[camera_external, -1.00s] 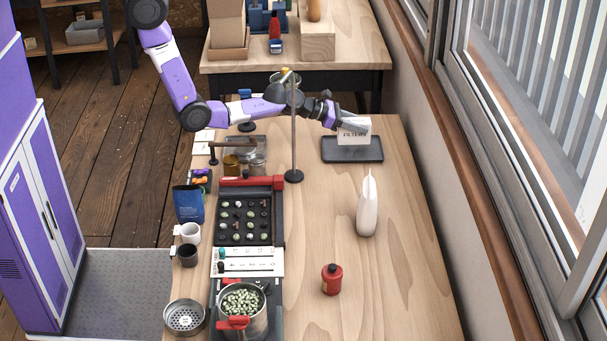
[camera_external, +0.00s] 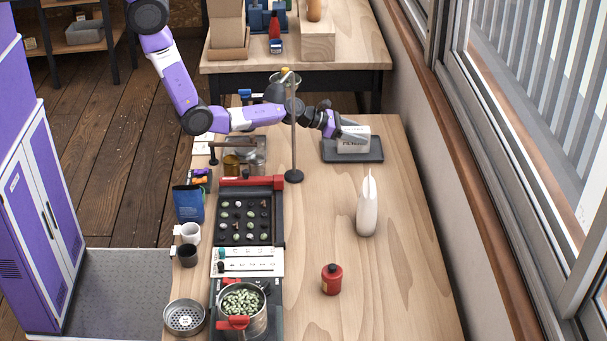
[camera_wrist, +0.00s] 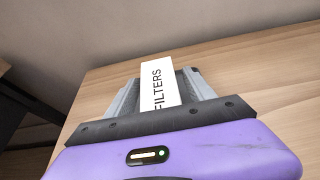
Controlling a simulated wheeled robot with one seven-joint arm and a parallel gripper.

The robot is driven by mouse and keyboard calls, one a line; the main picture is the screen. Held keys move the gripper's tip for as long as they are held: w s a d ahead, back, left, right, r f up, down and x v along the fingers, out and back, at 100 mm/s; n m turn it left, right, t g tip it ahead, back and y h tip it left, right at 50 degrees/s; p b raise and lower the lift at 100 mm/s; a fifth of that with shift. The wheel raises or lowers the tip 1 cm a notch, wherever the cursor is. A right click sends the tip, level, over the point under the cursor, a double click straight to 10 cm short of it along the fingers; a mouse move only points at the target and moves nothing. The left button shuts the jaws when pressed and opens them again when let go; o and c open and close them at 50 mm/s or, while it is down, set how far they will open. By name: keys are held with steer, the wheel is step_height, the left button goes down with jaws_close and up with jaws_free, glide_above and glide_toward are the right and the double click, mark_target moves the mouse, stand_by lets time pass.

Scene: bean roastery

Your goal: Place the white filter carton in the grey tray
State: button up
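The white filter carton (camera_external: 354,144), lettered FILTERS, is at the grey tray (camera_external: 372,157) on the far right part of the table. It appears low over or on the tray floor; I cannot tell whether its base touches. My gripper (camera_external: 351,133) reaches in from the left, with its fingers around the carton. In the wrist view the carton (camera_wrist: 161,84) sits between the two grey fingers, which look closed against its sides. The fingers and carton hide part of the tray.
A stand with a thin upright pole (camera_external: 294,140) is close to my forearm. A sample board (camera_external: 243,220) and pot (camera_external: 243,305) line the left. The table's right side is mostly clear.

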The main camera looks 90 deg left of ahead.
steer(key=shift+r, duration=0.2)
steer(key=p+v, duration=0.2)
steer(key=v, duration=1)
